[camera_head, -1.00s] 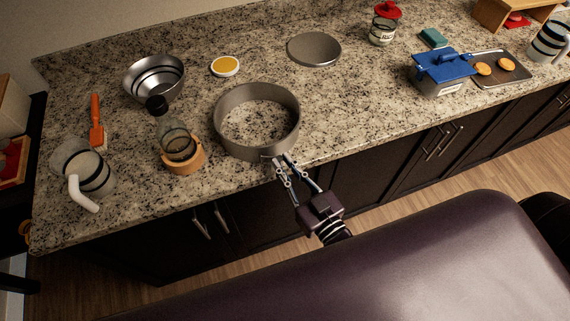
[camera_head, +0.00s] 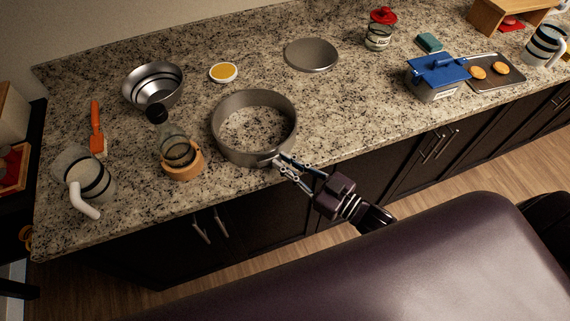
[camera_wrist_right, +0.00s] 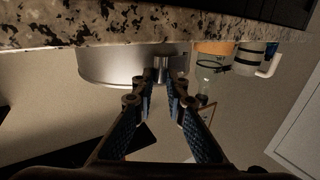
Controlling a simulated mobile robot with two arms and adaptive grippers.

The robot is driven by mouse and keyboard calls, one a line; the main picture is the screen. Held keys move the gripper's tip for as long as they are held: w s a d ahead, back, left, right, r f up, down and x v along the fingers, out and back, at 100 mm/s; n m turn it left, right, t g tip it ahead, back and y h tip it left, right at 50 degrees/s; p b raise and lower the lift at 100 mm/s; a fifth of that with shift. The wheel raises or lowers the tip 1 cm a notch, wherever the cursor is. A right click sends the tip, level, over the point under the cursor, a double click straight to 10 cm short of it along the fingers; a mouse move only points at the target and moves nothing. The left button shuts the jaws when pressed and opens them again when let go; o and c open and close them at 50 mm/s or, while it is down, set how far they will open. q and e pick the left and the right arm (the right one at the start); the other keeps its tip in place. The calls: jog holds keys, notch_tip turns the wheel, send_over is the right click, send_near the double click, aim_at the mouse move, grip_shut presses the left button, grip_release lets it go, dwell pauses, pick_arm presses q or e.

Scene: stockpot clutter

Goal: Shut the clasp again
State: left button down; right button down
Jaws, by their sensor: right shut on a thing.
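A grey metal springform ring (camera_head: 226,142) stands on the counter near its front edge, with bare granite showing inside it. Its clasp (camera_head: 268,157) is on the front wall, mostly hidden by my fingertips. My right gripper (camera_head: 279,162) reaches in from the lower right and is shut on the clasp. In the right wrist view the ring's wall (camera_wrist_right: 105,64) is seen upside down, with the clasp (camera_wrist_right: 160,68) between the fingertips (camera_wrist_right: 161,82). I cannot tell how far the clasp lever is swung. My left gripper is not in view.
A round metal plate (camera_head: 311,54) lies behind the ring. A bottle in a wooden holder (camera_head: 183,168) stands close to its left, beside a glass pitcher (camera_head: 82,175) and a steel bowl (camera_head: 153,85). A blue-lidded box (camera_head: 437,78) stands right. Counter right of the ring is clear.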

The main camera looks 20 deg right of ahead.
dwell(0.3)
jog(key=c, duration=1.9)
grip_release()
jog(key=shift+c, duration=0.2)
jog(key=shift+s+d, duration=0.1)
jog(key=v, duration=1.1)
jog(key=shift+s+d, duration=0.25)
jog(key=shift+s, duration=0.1)
jog(key=shift+f, duration=0.1)
